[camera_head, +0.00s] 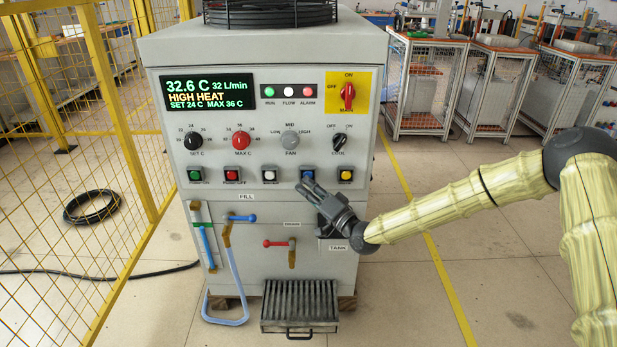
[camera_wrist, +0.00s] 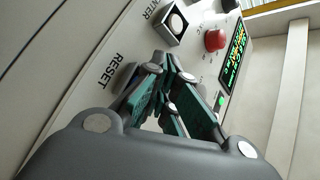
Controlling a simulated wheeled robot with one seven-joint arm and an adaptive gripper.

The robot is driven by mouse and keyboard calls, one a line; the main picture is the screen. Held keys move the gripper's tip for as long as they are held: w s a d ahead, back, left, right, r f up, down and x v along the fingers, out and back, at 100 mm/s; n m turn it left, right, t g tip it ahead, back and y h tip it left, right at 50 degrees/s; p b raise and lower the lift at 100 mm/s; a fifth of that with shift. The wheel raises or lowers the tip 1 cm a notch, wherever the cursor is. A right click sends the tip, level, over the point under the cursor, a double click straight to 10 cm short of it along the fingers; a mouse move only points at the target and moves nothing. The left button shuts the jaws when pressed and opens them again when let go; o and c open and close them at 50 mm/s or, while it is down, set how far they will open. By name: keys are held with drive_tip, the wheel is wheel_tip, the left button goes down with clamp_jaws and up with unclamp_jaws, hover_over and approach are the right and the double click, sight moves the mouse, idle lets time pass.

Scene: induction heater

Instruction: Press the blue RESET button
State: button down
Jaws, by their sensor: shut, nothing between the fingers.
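The blue RESET button (camera_head: 308,173) sits in a dark square frame in the button row on the front panel of the heater (camera_head: 263,130), between the white and yellow buttons. My gripper (camera_head: 304,187) is shut and empty, its tips just below and in front of the blue button in the head view. Whether the tips touch it I cannot tell.
The white button (camera_head: 270,175), labelled ENTER in the wrist view (camera_wrist: 175,24), and the yellow button (camera_head: 346,175) flank the blue one. Valve handles (camera_head: 277,243) and a slatted tray (camera_head: 299,303) are below.

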drive_tip(key=shift+w, duration=0.3)
drive_tip(key=shift+w+b, duration=0.4)
drive_tip(key=shift+w, duration=0.1)
idle(1.1)
drive_tip(key=shift+s, duration=0.9)
drive_tip(key=shift+s+p, duration=0.6)
drive_tip(key=shift+s, duration=1.95)
drive_tip(key=s+p, duration=0.1)
drive_tip(key=s, duration=1)
